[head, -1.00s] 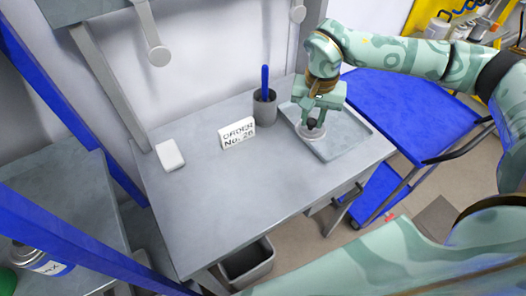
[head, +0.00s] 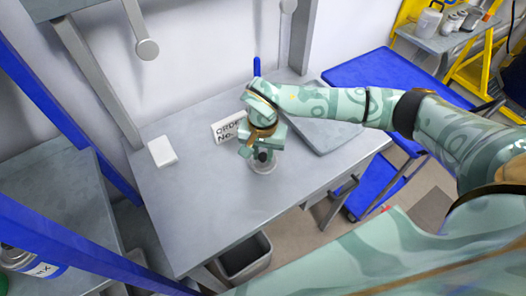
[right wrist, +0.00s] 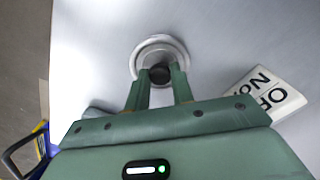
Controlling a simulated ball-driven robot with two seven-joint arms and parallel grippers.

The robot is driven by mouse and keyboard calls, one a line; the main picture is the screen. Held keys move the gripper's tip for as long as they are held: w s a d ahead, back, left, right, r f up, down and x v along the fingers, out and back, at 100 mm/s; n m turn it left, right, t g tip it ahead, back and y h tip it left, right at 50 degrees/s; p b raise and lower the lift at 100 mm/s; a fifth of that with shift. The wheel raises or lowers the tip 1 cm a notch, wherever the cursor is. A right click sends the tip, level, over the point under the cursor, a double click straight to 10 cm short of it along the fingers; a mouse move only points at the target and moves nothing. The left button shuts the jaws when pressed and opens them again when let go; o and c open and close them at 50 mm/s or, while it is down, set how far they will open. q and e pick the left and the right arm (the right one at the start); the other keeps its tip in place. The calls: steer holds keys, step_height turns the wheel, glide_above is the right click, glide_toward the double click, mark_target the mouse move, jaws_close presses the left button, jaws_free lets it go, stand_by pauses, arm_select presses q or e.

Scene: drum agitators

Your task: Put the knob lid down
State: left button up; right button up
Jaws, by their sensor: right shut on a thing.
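The knob lid (head: 262,167) is a round grey metal disc with a black knob (head: 263,156). My right gripper (head: 261,153) is shut on the knob from above, over the middle of the grey table (head: 215,205). In the right wrist view the lid (right wrist: 160,46) shows beyond my fingertips (right wrist: 160,76), with the knob between them. The lid is at or close above the table surface; I cannot tell whether it touches. My left gripper is not in view.
The grey tray (head: 325,139) lies to the right, partly behind my right arm. A white block (head: 162,151) lies at the left. The table's front left is clear. A blue cart (head: 360,75) stands beyond.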

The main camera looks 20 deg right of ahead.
steer(key=o, duration=1)
steer(key=shift+f, duration=0.1)
steer(key=shift+c, duration=0.2)
